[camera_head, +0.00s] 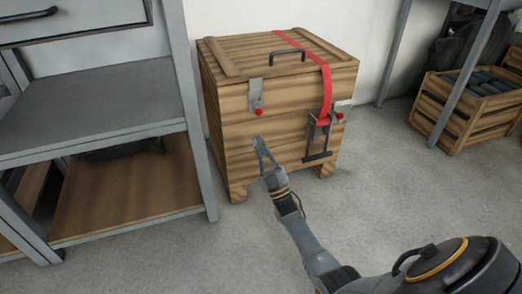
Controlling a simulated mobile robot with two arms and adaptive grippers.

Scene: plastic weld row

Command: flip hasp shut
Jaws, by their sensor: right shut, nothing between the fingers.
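A wooden crate (232,145) stands on the floor with its lid (250,50) down. A grey metal hasp plate (255,90) is on its front left, across the lid's edge, with a red knob (258,112) at its lower end. A second light plate (344,103) with a red knob (340,116) is at the right corner. My right gripper (259,140) is shut and empty, before the crate front and below the left hasp plate. I cannot tell whether it touches the wood. My left gripper is out of view.
A red strap (326,80) runs over the lid to a dark metal buckle frame (317,138). A dark handle (287,52) is on the lid. Grey shelving (90,100) stands left. A crate of dark items (440,120) is at right. Floor between is clear.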

